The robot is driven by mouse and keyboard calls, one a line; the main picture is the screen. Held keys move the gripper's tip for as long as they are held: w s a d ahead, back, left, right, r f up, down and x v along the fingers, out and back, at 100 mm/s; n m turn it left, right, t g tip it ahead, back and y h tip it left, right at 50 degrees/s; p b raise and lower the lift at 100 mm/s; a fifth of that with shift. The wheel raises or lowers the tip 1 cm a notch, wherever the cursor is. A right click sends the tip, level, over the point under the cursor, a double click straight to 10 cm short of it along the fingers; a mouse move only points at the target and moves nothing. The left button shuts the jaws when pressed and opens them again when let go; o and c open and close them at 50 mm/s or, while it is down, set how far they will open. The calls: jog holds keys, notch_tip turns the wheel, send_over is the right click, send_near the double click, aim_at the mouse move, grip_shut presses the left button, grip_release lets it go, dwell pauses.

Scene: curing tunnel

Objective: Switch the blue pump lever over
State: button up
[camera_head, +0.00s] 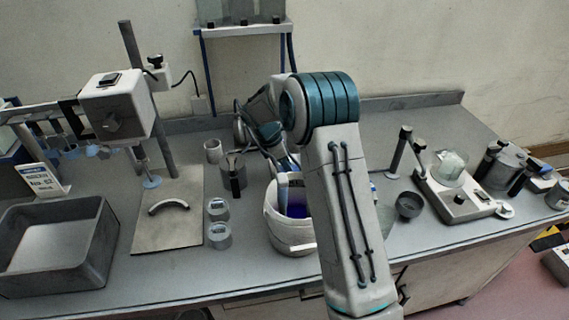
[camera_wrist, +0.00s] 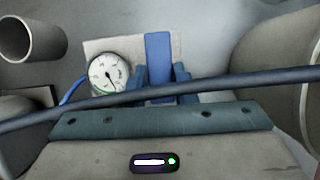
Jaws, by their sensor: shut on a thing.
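In the wrist view a flat, upright blue lever (camera_wrist: 157,52) stands before a pale plate. My gripper (camera_wrist: 160,73) has its two blue-grey fingers on either side of the lever, closed on it. The lever's lower part is hidden behind a dark cable and my gripper's body. A round white gauge (camera_wrist: 108,73) with a dark needle sits left of the lever. In the head view my arm covers the lever, and I cannot make out my fingertips there.
A white bucket (camera_head: 291,238) with blue-violet contents stands mid-bench, close beside my arm. A stand with a grey box (camera_head: 122,102) and an empty grey tray (camera_head: 55,250) are at left. A hotplate (camera_head: 455,203) with a beaker is at right. Small jars stand near the bucket.

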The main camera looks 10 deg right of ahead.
jog(key=o, duration=1)
jog(key=shift+r, duration=0.15)
jog(key=b+v, duration=0.1)
jog(key=v, duration=1.2)
jog(key=shift+a+r, duration=0.2)
jog(key=shift+r, duration=0.05)
